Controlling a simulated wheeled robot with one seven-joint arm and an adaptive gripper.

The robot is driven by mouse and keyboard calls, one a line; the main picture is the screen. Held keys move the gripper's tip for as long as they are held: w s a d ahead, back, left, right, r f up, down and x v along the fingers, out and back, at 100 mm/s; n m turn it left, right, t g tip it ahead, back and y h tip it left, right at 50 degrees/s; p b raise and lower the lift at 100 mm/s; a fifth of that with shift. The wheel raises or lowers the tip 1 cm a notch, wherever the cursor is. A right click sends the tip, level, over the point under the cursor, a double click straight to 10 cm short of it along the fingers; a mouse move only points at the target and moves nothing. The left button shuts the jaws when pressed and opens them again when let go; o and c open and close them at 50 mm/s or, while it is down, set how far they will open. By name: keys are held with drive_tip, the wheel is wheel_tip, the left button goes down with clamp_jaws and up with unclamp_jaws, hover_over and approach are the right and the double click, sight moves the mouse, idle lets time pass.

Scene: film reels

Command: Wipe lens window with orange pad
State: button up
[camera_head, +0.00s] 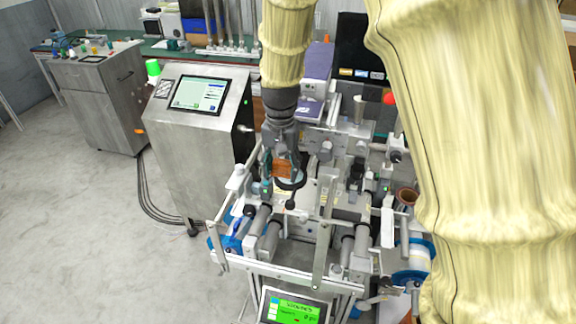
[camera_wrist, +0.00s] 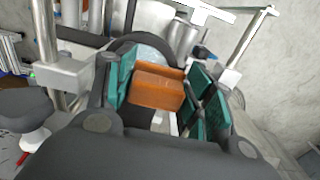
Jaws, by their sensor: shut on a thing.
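The orange pad (camera_wrist: 157,88) is a block held between the teal-lined fingers of my gripper (camera_wrist: 163,82). My gripper (camera_head: 283,166) is shut on it, over the left part of the metal machine, and the pad also shows in the head view (camera_head: 282,170). Right behind the pad in the wrist view is a pale, round, glassy surface with a dark rim, apparently the lens window (camera_wrist: 148,53). The pad and fingers hide its lower part. I cannot tell whether the pad touches it.
The machine's metal frame (camera_head: 320,250) has rollers, upright bars and a green screen (camera_head: 294,308) in front. A steel cabinet with a display (camera_head: 200,95) stands to the left. My arm covers the right side. The floor (camera_head: 75,220) at left is clear.

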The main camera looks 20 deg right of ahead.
drive_tip(key=shift+w+a, duration=0.2)
drive_tip(key=shift+a, duration=0.25)
wheel_tip(320, 180, up, 6)
drive_tip(key=p, duration=0.5)
drive_tip(key=shift+p, duration=0.35)
drive_tip(key=shift+r, duration=1.45)
drive_tip(key=shift+f, duration=0.1)
